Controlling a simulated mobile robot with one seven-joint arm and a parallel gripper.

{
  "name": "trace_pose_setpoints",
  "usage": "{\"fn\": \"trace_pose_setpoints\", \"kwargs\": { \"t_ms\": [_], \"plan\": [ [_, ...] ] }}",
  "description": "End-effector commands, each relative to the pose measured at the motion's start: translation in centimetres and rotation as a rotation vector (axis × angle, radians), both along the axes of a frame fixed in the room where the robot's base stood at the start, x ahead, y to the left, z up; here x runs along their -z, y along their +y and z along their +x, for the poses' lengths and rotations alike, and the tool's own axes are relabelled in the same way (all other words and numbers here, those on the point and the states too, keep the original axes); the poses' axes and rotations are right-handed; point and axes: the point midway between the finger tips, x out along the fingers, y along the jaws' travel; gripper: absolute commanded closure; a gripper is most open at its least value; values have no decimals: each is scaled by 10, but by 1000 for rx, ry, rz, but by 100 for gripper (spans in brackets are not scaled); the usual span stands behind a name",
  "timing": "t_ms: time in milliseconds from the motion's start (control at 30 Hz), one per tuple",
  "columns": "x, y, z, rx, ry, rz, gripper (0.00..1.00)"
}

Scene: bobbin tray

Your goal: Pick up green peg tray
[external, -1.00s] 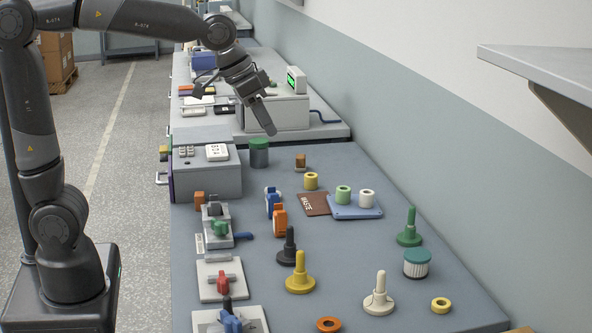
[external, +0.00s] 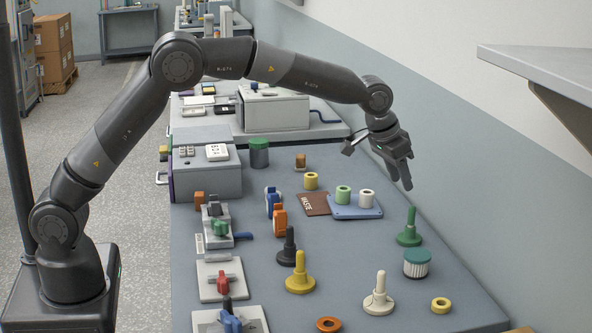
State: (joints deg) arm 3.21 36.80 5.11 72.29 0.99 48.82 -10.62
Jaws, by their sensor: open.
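A green peg on a round green base (external: 409,229) stands upright at the right side of the bench, towards the wall. It looks like the green peg tray, and its peg is bare. My gripper (external: 400,180) is open and empty, pointing down in the air above and a little left of the green peg. It appears clear of the peg; the exact height gap is hard to tell.
A teal-capped ribbed cylinder (external: 417,263) stands just in front of the green peg. A blue tray (external: 355,212) with green and white bobbins lies to its left. Yellow (external: 299,275), cream (external: 379,294) and black (external: 288,247) peg bases stand nearer the front.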

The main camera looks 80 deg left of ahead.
Motion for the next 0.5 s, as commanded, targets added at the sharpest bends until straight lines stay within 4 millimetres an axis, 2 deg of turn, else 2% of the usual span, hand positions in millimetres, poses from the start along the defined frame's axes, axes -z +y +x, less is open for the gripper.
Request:
{"fn": "trace_pose_setpoints", "kwargs": {
  "t_ms": [233,500],
  "plan": [
    [20,1,11,-2,2,1,59],
    [56,4,25,-2,2,1,59]
  ]
}}
